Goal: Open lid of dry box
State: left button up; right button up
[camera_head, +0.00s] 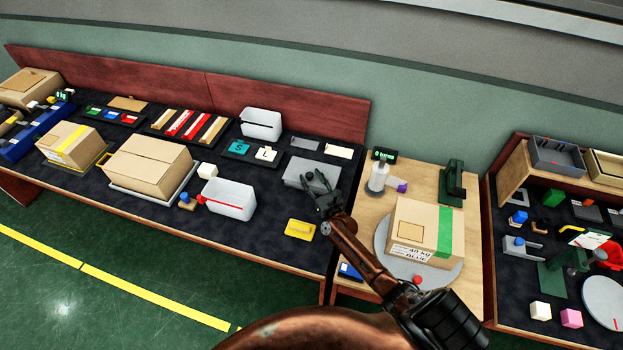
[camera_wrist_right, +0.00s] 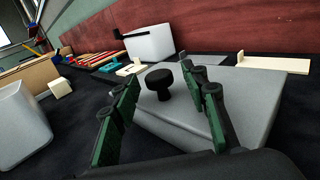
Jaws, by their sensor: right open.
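The dry box (camera_head: 298,171) is a low grey box near the right end of the long dark-topped table. In the right wrist view its flat grey lid (camera_wrist_right: 225,105) is on, with a round black knob (camera_wrist_right: 159,79) standing up from it. My right gripper (camera_head: 321,182) is over the box's right part in the head view, partly covering it. In the wrist view the right gripper (camera_wrist_right: 160,85) is open, its green-and-black fingers apart to either side of the knob. I cannot tell whether a finger touches the lid. My left gripper is out of view.
A white bin (camera_head: 229,199) stands left of the box, and another white container (camera_head: 261,124) behind it. A yellow item (camera_head: 300,229) lies in front. A cardboard box with green tape (camera_head: 426,230) sits on the wooden table to the right. A red backboard (camera_head: 290,97) runs behind.

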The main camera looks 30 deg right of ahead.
grip_shut()
dwell(0.4)
